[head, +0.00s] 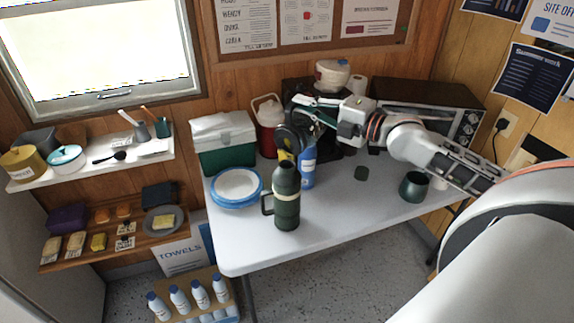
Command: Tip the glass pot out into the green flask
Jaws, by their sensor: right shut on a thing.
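The green flask (287,205) stands upright on the white table, with a handle on its left side and a pale band round its upper body. My right gripper (306,106) reaches in from the right and is shut on the glass pot (290,138). The pot looks dark and is held in the air above and just behind the flask's top. It seems tilted, but its spout and contents are hard to make out. No stream between pot and flask can be seen. My left gripper is not in view.
A blue bottle (308,168) stands close behind the flask. Plates (237,186), a green cool box (223,150) and a red jug (267,112) are to the left. The front table is clear.

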